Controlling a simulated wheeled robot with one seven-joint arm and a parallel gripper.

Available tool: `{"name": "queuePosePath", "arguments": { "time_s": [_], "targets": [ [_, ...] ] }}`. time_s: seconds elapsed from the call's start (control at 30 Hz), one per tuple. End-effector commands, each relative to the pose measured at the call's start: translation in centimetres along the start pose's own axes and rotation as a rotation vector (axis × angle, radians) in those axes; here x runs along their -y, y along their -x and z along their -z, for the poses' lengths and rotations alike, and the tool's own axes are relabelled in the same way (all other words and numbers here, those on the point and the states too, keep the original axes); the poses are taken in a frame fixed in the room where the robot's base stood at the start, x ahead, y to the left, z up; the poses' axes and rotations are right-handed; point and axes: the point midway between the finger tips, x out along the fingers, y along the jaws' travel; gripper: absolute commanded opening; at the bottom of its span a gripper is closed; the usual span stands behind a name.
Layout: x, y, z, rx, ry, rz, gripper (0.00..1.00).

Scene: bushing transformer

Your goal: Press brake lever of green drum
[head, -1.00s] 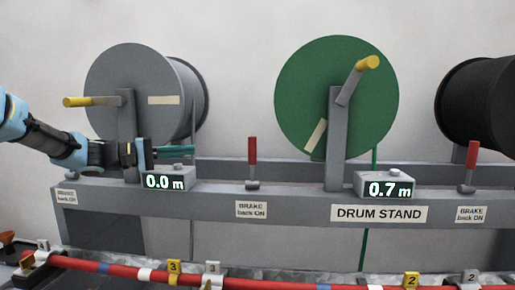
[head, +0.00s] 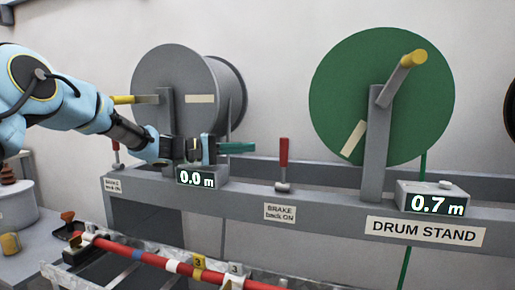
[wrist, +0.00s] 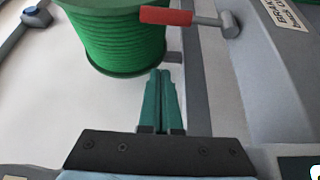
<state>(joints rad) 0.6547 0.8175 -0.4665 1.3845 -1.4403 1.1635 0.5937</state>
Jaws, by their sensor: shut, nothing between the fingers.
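The green drum (head: 385,85) hangs on the drum stand, with a yellow crank handle (head: 413,58) at its upper right. A red brake lever (head: 284,152) stands upright on the stand rail, left of the green drum, above a "BRAKE back ON" plate. My gripper (head: 254,147) is shut and empty, its teal fingers pointing right, a little left of the lever in the head view. In the wrist view the shut fingertips (wrist: 162,74) are below the red lever handle (wrist: 167,16), with a visible gap. The ribbed green drum (wrist: 115,45) shows at upper left there.
A grey drum (head: 175,85) is behind my arm. A "0.0 m" counter (head: 201,178) is just below my gripper, and a "0.7 m" counter (head: 434,200) is at right. Another red lever (head: 117,146) is at far left. A red cable (head: 140,257) runs in front.

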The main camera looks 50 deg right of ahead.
Motion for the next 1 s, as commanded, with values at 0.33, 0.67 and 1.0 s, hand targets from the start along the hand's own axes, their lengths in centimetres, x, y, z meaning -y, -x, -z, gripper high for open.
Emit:
{"name": "queuePosePath", "arguments": {
  "time_s": [0.33, 0.67, 1.0],
  "targets": [
    [-0.4, -6.7, -0.2, 0.005, 0.001, 0.0, 0.0],
    [-0.3, -8.1, -2.1, 0.0, 0.002, 0.002, 0.0],
    [-0.1, -7.5, -3.8, 0.001, 0.0, 0.001, 0.0]
  ]
}}
